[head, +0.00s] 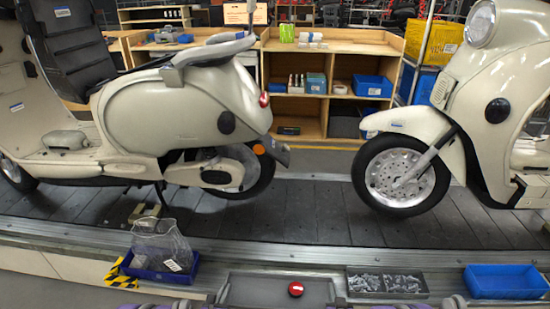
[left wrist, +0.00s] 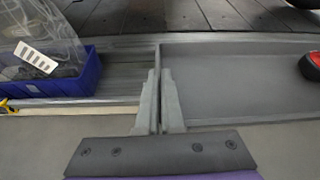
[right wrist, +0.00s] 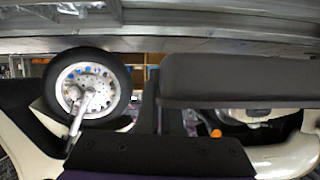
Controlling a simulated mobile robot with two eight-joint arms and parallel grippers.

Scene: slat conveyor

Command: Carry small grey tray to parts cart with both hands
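The small grey tray (head: 262,290) sits at the front centre of the head view, with a red round object (head: 296,289) in it. In the left wrist view, the tray (left wrist: 235,72) is at the right. My left gripper (left wrist: 160,75) is shut on its left wall, which runs between the close-set fingers. My right gripper (head: 340,300) is at the tray's right edge in the head view, largely cut off. The right wrist view is upside down. A dark grey block, perhaps the tray, fills its right middle, and the finger gap is not clear.
A blue bin (head: 160,266) with a plastic bag stands left of the tray. A metal parts bin (head: 388,282) and a blue bin (head: 506,282) stand to the right. Scooters stand on the slat conveyor (head: 310,212) behind. Wooden shelving (head: 330,48) is further back.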

